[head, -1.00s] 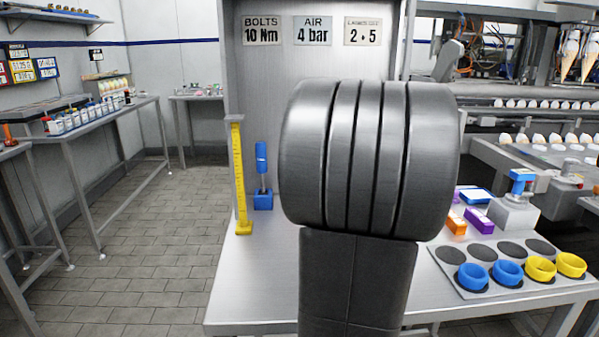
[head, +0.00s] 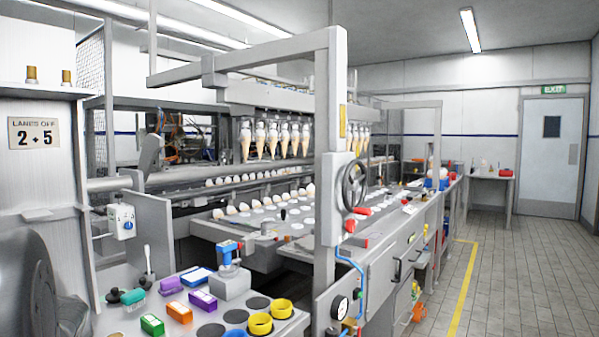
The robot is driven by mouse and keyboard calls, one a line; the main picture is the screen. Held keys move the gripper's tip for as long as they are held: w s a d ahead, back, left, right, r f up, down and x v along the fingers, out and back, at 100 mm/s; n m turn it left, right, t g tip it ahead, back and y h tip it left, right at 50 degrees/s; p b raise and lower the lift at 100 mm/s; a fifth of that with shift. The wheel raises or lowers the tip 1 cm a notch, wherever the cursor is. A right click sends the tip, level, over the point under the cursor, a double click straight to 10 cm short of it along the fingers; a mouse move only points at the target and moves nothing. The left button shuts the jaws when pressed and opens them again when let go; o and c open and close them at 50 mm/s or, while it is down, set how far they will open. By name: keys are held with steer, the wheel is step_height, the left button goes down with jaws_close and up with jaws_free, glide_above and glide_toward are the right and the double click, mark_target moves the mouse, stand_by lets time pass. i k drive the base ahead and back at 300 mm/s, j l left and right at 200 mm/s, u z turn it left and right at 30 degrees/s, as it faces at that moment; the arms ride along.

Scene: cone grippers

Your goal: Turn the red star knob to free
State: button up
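I cannot pick out the red star knob for certain. Small red parts show on the machine: one (head: 362,211) beside the black handwheel (head: 353,186), and another (head: 348,225) just below it, close to the grey post. They are too small to tell a star shape or which way they are set. My gripper is not in view. Only a dark rounded part of my arm shows at the lower left edge.
A grey post (head: 329,240) stands in front of the cone machine. A side bench (head: 190,320) at the lower left holds coloured blocks, a blue-topped fixture (head: 230,260) and yellow rings (head: 261,323). Clear tiled floor with a yellow line (head: 462,290) lies at the right.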

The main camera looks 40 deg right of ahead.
mark_target(350, 226)
steer(key=z, duration=1.95)
steer(key=i+l, duration=0.9)
steer(key=l, duration=0.2)
